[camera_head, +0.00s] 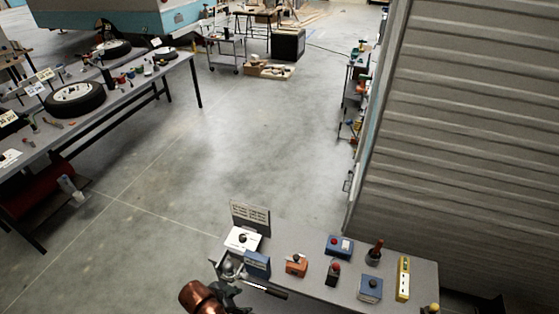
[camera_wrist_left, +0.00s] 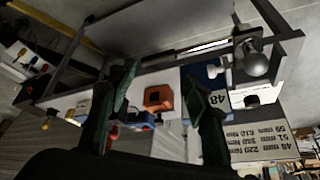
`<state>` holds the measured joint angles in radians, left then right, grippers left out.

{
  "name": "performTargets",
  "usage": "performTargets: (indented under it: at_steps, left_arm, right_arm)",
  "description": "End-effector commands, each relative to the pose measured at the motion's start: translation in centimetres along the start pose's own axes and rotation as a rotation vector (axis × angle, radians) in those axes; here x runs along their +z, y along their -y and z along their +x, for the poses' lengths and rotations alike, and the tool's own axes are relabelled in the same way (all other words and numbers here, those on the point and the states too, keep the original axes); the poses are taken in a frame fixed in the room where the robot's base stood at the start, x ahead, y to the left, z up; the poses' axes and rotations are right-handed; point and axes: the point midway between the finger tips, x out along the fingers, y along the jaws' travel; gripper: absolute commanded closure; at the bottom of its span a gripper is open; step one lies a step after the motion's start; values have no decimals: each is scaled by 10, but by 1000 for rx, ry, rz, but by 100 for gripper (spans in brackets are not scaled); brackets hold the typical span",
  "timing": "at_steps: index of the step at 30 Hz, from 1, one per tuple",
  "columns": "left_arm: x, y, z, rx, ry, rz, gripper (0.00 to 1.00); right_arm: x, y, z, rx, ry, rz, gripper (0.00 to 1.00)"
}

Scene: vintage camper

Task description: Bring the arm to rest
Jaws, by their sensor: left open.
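My left gripper (camera_head: 232,293) is at the bottom of the head view, at the near left edge of a small grey work table (camera_head: 320,283). In the left wrist view its two dark green fingers (camera_wrist_left: 162,95) stand well apart, with nothing held between them. The orange box with a black knob (camera_head: 296,265) lies beyond the fingers and shows between them in the wrist view (camera_wrist_left: 158,98). A blue box labelled 48 (camera_head: 257,264) is close to the gripper. My right gripper is not in view.
The small table also holds a blue box (camera_head: 339,246), a second blue box (camera_head: 371,288), a yellow strip (camera_head: 403,278) and a lettered plate (camera_head: 250,216). A ribbed wall (camera_head: 460,130) rises at the right. A long bench (camera_head: 110,110) stands left; the floor between is clear.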

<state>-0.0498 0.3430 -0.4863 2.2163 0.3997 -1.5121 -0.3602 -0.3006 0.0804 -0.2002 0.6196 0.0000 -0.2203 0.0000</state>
Motion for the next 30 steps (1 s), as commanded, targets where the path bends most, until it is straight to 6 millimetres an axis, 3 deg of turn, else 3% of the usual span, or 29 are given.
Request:
performTargets:
  at_steps: [3,9,15,22,30]
  left_arm:
    - [59,1,-25,-85,28,-273,55]
    - [141,1,-66,-217,100,-583,55]
    - [198,-8,-97,-308,163,-768,55]
    - [249,-22,-129,-399,227,-925,55]
    - [276,-16,-45,-369,243,-910,55]
  right_arm:
    - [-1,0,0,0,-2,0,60]
    - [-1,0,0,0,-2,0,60]
    - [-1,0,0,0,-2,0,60]
    - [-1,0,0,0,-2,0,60]
    - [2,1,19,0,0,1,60]
